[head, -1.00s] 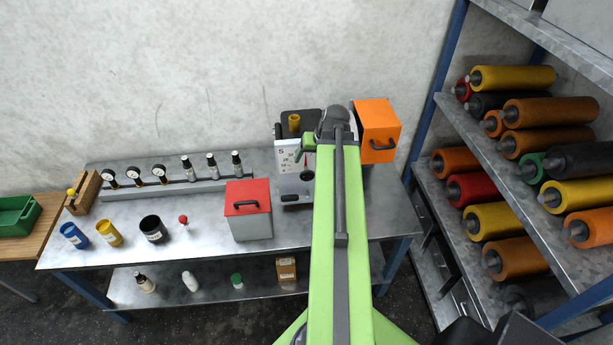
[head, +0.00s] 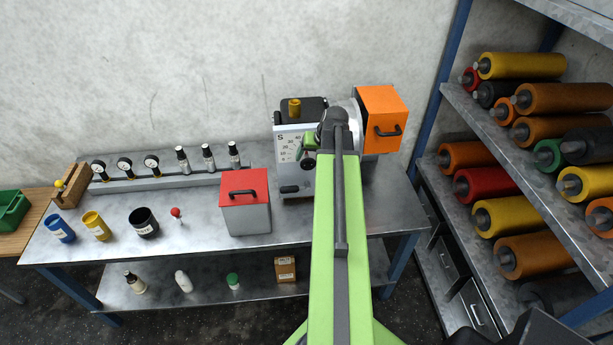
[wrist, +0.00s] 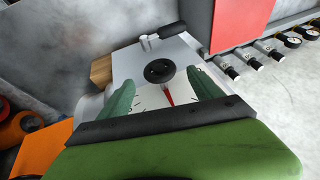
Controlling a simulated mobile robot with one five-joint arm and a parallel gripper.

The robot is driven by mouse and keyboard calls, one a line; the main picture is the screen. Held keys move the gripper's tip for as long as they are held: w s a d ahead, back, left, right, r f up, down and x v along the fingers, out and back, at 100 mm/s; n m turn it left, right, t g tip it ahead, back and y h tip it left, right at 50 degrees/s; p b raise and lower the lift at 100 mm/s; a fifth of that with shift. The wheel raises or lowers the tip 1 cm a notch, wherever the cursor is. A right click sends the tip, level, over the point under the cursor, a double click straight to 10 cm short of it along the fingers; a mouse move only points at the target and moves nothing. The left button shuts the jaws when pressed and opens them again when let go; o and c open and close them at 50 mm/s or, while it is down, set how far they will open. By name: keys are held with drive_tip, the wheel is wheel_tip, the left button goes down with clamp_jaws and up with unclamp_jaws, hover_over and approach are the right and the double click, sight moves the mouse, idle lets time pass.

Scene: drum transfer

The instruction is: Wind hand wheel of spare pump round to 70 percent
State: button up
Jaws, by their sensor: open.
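The spare pump (head: 295,185) is a pale grey box on the metal bench, with an "S" and a scale of small numbers on its face. Its hand wheel (wrist: 160,71) is a round black disc in the wrist view, above a white dial (wrist: 150,98) with a red pointer (wrist: 169,96). My gripper (wrist: 162,80) is open, its green fingers on either side of the dial and their tips close to the wheel. I cannot tell whether they touch it. In the head view my gripper (head: 309,150) is in front of the pump and hides much of its face.
A red-lidded box (head: 245,205) stands left of the pump. An orange box (head: 381,112) with a black handle is close on its right. Gauges and cups stand further left on the bench. A rack of rollers (head: 520,130) is at the right.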

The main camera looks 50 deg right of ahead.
sight(310, 160)
drive_tip(key=b+x, duration=0.3)
drive_tip(key=x, duration=0.2)
drive_tip(key=shift+w+f, duration=0.1)
drive_tip(key=shift+f, duration=0.15)
drive_tip(key=shift+r, duration=0.1)
